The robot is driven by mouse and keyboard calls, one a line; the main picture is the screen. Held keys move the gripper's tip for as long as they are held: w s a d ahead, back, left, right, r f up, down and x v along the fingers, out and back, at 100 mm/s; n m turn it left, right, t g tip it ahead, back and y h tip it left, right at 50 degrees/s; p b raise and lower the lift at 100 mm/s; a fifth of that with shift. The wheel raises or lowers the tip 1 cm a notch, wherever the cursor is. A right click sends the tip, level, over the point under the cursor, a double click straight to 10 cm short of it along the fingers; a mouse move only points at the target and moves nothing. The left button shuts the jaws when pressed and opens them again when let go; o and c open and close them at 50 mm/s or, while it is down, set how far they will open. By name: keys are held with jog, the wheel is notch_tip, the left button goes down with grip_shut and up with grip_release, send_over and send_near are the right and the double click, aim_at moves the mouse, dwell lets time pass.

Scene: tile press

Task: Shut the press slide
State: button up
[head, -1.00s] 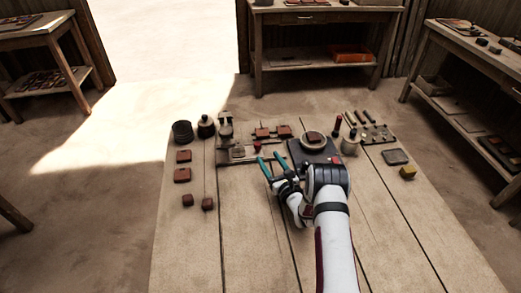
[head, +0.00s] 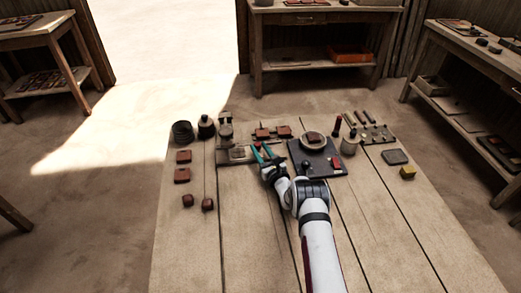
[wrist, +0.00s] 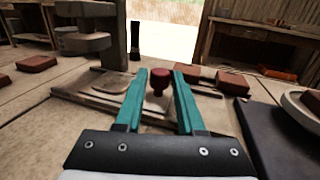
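The press (head: 225,127) stands at the back of the table, left of centre, with a grey upright post and head. It also shows at the upper left of the wrist view (wrist: 88,42). Its flat base with the slide (head: 236,155) extends to the right of the post. A dark red knob (wrist: 158,84) stands on the slide part; in the head view my fingers largely cover it. My gripper (head: 262,147) has teal fingers, which are apart. In the wrist view the knob appears between the fingertips (wrist: 160,72), with gaps on both sides. Contact with it is not visible.
Red-brown tiles (head: 263,134) lie just behind the slide. A dark plate (head: 325,168) with a round dish (head: 313,142) is close on the right. Dark round containers (head: 182,133) stand left of the press, with loose tiles (head: 182,175) nearer. The front of the table is clear.

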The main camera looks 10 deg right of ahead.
grip_shut()
dwell(1.1)
